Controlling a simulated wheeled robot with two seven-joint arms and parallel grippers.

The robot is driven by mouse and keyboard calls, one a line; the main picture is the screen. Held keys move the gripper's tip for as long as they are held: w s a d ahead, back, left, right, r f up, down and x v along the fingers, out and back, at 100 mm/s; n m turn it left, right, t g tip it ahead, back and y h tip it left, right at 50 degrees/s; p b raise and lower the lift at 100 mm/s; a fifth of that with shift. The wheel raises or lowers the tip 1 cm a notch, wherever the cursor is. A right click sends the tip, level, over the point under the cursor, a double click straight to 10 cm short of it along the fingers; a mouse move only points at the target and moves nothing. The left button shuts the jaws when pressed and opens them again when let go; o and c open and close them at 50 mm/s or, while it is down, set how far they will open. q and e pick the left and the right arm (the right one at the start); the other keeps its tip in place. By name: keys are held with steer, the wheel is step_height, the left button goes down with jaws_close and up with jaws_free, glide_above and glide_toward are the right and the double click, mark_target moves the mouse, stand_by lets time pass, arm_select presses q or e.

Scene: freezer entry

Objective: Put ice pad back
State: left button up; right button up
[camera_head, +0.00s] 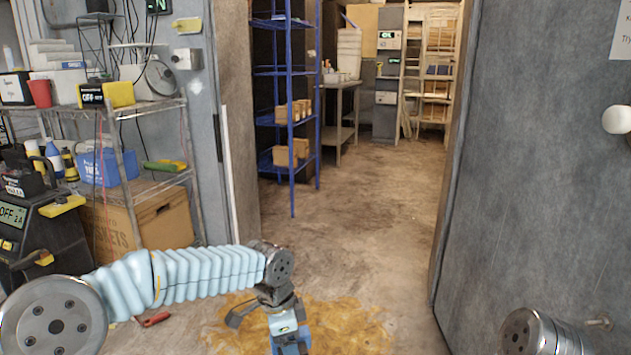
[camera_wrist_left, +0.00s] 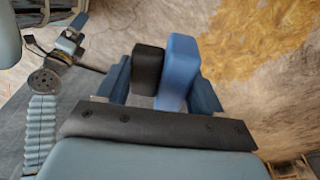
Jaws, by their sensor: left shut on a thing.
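My left gripper (camera_head: 288,342) hangs down from its pale-blue sleeved arm at the bottom of the head view. It is shut on a blue block, which I take to be the ice pad (camera_wrist_left: 179,72), in the left wrist view. A black block (camera_wrist_left: 147,70) lies against the blue one between the same fingers; whether the two are one piece I cannot tell. The lower end of the grip is cut off in the head view. Another gripper, seemingly my right (camera_wrist_left: 72,42), shows small at the upper left of the wrist view; its fingers are unclear.
A wire shelf (camera_head: 150,188) on the left holds a blue container (camera_head: 108,168), a red cup (camera_head: 40,93) and boxes. A blue rack (camera_head: 290,120) stands beyond the doorway. A large grey door (camera_head: 540,170) bounds the right. The floor between is open, with a yellow stain (camera_head: 340,330).

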arm_select(q)
steer(key=s+a+f+n+t+y+b, duration=0.1)
steer(key=s+a+f+n+b, duration=0.1)
steer(key=a+f+n+b, duration=0.45)
steer(key=s+a+f+n+y+b, duration=0.1)
steer(key=s+a+f+n+b, duration=0.2)
steer(key=a+f+n, duration=0.7)
arm_select(e)
step_height(320, 180, down, 10)
steer(key=w+a, duration=0.1)
steer(key=w, duration=0.1)
arm_select(q)
step_height(320, 180, up, 10)
steer(key=w+d+m+p, duration=0.1)
steer(key=w+d+p, duration=0.1)
steer(key=p, duration=1.3)
steer(key=s+f, duration=0.4)
steer(key=f, duration=0.1)
steer(key=shift+a+f, duration=0.15)
arm_select(e)
step_height(320, 180, up, 15)
steer(key=n, duration=0.1)
steer(key=shift+s+a+f, duration=0.2)
steer(key=shift+s+a, duration=0.1)
steer(key=shift+a, duration=0.1)
arm_select(q)
steer(key=shift+f, duration=0.1)
